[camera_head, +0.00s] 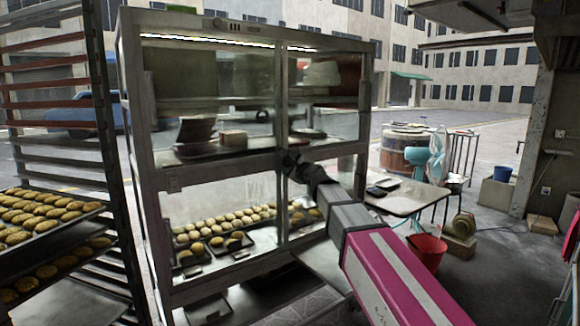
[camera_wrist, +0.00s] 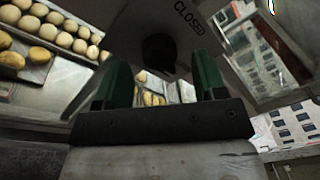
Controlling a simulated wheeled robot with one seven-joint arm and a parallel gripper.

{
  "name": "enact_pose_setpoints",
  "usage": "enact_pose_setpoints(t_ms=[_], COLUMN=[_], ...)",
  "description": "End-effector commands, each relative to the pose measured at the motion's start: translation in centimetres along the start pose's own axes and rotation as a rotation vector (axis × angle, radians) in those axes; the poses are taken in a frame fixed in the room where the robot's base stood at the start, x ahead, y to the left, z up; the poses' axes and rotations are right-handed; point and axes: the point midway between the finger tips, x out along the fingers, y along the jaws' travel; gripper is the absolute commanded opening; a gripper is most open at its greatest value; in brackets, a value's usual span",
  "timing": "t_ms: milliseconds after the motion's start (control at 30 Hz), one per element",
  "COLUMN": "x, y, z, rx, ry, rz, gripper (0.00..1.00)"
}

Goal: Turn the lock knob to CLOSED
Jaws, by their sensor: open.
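The lock knob (camera_wrist: 158,52) is a dark round knob in the wrist view, on a grey metal strip of the cabinet. The word CLOSED (camera_wrist: 188,16) is printed beside it, above and to its right. My gripper (camera_wrist: 160,75) has two green fingers spread apart, one on each side below the knob. I cannot tell whether either finger touches it. In the head view my gripper (camera_head: 291,160) is at the cabinet's middle post, where my arm hides the knob. The glass display cabinet (camera_head: 225,165) stands upright with lit shelves.
Trays of buns (camera_head: 230,240) lie on the cabinet's lower shelf. A rack with baked goods (camera_head: 45,225) stands close on the left. To the right are a small table (camera_head: 408,198), a red bucket (camera_head: 428,250) and a wooden barrel (camera_head: 406,150). Open floor lies at the right.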

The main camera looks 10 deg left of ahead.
Motion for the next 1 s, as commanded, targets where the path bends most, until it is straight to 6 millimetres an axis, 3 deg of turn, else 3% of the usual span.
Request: enact_pose_setpoints(t_ms=[100,400,467,567,1000], x=[1.38,1.54,1.54,1.53,1.53], y=[-0.01,0.05,0.05,0.05,0.07], z=[-0.02,-0.01,-0.01,-0.01,-0.04], rx=[0.0,-0.001,-0.001,-0.001,-0.062], ry=[0.0,0.0,0.0,0.0,-0.005], rz=[0.0,0.0,0.0,0.0,-0.007], gripper=[0.64,0.64,0.48,0.15,0.15])
